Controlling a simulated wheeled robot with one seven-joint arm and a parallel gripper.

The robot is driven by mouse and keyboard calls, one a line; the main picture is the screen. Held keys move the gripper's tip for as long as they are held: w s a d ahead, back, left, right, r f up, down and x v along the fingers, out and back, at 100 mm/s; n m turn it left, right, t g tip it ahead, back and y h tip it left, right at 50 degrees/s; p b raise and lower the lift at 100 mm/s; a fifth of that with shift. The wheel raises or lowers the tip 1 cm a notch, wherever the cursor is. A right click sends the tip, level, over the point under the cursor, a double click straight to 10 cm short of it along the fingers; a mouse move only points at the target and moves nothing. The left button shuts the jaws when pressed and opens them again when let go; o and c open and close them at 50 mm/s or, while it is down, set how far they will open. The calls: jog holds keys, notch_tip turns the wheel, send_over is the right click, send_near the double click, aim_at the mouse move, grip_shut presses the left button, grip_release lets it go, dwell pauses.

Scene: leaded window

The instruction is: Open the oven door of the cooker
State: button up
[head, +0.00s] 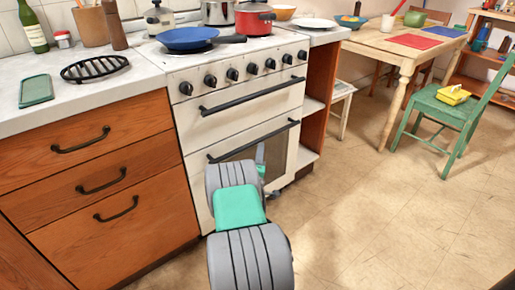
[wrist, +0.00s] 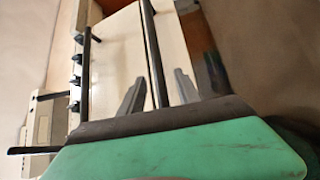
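The white cooker (head: 240,90) stands between wooden drawers and a shelf unit. Its oven door (head: 195,180) is the lower front panel, with a dark window, and looks shut. A long black handle (head: 225,154) crosses the door's top. My gripper (head: 261,156) is in front of the door, close to the right half of this handle; my arm hides part of the door. In the wrist view the two grey fingers (wrist: 160,76) are apart, with the handle bar (wrist: 151,40) running between them in the picture, touching neither visibly. I cannot tell how deep the bar sits between them.
The upper compartment has a similar handle (head: 255,95), below a row of black knobs (head: 232,74). A blue pan (head: 188,38) and a red pot (head: 254,18) are on the hob. The floor (head: 340,220) to the right is clear up to the green chair (head: 445,108).

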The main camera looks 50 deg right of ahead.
aim_at(262, 140)
jog(key=x, duration=0.7)
jog(key=shift+d+r, duration=0.15)
grip_shut()
dwell(1.1)
